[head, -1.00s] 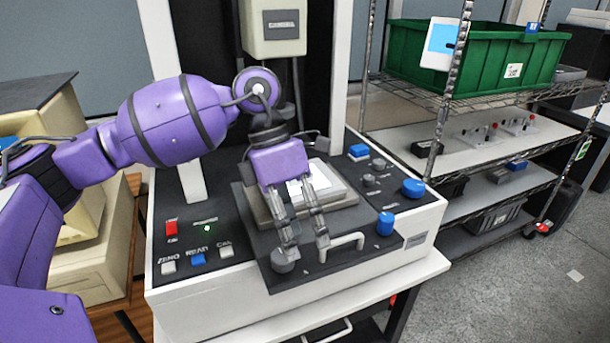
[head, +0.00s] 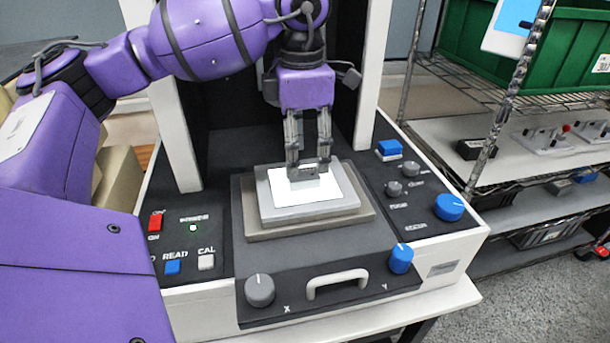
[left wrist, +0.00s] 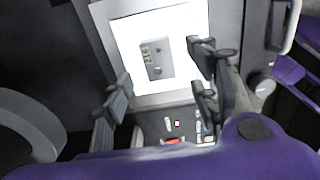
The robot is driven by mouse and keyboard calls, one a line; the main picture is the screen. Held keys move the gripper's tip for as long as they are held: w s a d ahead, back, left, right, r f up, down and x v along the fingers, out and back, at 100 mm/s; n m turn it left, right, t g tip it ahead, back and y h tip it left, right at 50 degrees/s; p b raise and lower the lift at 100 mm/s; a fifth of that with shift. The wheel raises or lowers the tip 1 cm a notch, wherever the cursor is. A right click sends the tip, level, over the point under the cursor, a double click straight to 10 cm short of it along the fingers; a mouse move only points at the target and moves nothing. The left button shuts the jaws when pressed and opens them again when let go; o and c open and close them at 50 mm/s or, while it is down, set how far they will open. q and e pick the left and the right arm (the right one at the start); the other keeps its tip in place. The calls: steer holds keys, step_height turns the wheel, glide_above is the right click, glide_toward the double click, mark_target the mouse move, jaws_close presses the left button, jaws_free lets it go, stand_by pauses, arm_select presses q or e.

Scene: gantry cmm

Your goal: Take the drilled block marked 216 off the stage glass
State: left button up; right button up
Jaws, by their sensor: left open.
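The drilled block (left wrist: 157,58) is a small grey plate with holes and a faint marking that I cannot read clearly. It lies on the bright white stage glass (left wrist: 130,50), which also shows in the head view (head: 318,192). In the head view the block is mostly hidden behind the fingers. My left gripper (head: 308,172) points down over the far part of the glass. In the left wrist view its two fingers (left wrist: 163,88) are apart, with nothing between them, and the block shows beyond them. Contact with the glass cannot be told. My right gripper is not in view.
The glass sits on a grey stepped stage (head: 262,228). In front are a white handle (head: 336,283) and grey and blue knobs. White columns (head: 372,80) stand at both sides behind the stage. A wire shelf with a green bin (head: 560,45) is at right.

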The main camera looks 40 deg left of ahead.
mark_target(303, 174)
arm_select(q)
step_height(303, 174, down, 5)
steer(key=shift+w+r, duration=0.1)
steer(key=shift+w, duration=0.05)
steer(key=c, duration=1.3)
steer(key=shift+r, duration=0.1)
